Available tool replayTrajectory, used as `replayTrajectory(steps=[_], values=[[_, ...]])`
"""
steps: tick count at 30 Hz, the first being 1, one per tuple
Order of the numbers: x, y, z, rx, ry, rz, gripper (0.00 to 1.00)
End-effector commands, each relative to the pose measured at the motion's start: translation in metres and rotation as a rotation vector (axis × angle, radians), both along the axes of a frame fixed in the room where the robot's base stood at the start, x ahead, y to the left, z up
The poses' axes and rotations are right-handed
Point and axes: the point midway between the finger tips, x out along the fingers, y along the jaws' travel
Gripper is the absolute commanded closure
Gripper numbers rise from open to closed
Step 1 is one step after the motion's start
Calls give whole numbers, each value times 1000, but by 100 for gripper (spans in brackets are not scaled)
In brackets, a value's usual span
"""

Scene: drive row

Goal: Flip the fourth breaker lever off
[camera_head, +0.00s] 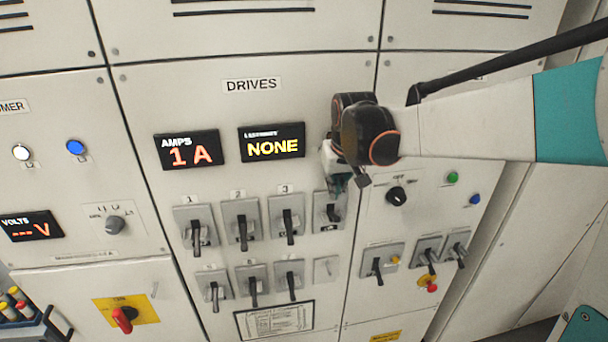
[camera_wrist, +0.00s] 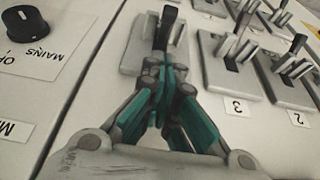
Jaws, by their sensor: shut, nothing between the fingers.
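The fourth breaker is a grey plate (camera_head: 321,226) with a black lever (camera_head: 333,213), at the right end of the upper row under the DRIVES label. Its lever hangs down in the head view, with its top partly hidden by my gripper. In the wrist view, which is upside down, the fourth breaker's plate (camera_wrist: 133,55) and black lever (camera_wrist: 171,14) are just beyond my fingertips. My gripper (camera_head: 338,186) is shut and empty at the upper part of this breaker, and its closed teal fingers also show in the wrist view (camera_wrist: 164,62). I cannot tell whether they touch the lever.
Breaker 3 (camera_head: 287,217) stands close left, its lever down, with more breakers beside and below. A black MAINS knob (camera_head: 397,196) and green lamp (camera_head: 452,177) are on the right panel. Displays read "1 A" (camera_head: 189,150) and "NONE" (camera_head: 272,142).

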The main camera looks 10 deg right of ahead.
Motion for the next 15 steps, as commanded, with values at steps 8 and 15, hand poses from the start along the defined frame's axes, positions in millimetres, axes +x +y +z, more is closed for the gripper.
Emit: replayTrajectory(steps=[8, 15], values=[[-14, 0, -30, 0, 0, 0, 100], [-17, 0, -36, 0, 0, 0, 100]])
